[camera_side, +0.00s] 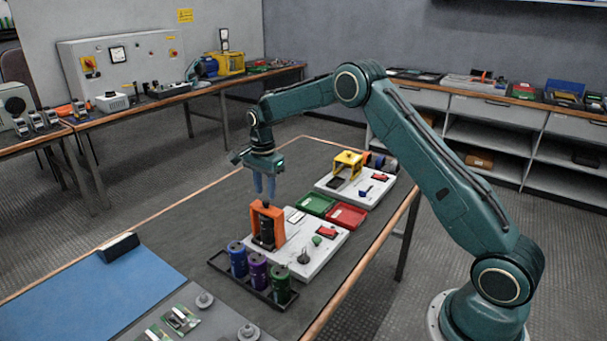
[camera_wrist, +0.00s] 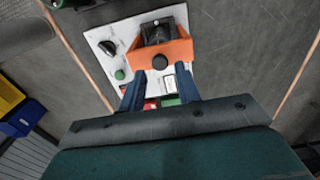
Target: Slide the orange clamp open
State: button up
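The orange clamp (camera_side: 268,222) stands on a light grey panel (camera_side: 318,247) on the table, with a dark cylindrical part inside its frame. In the side view the fingers look clear of the clamp.
A rack holds blue, purple and green cylinders (camera_side: 281,284) before the panel. Green (camera_side: 317,204) and red (camera_side: 346,216) trays lie behind it. A second panel with a yellow clamp (camera_side: 348,161) stands farther back.

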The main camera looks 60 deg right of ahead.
jog(key=shift+f, duration=1.4)
grip_shut()
jog(key=shift+d, duration=0.2)
jog(key=d, duration=0.6)
jog(key=shift+d, duration=0.15)
dwell(0.9)
jog(key=shift+d+r, duration=0.1)
jog(key=shift+o, duration=0.2)
grip_release()
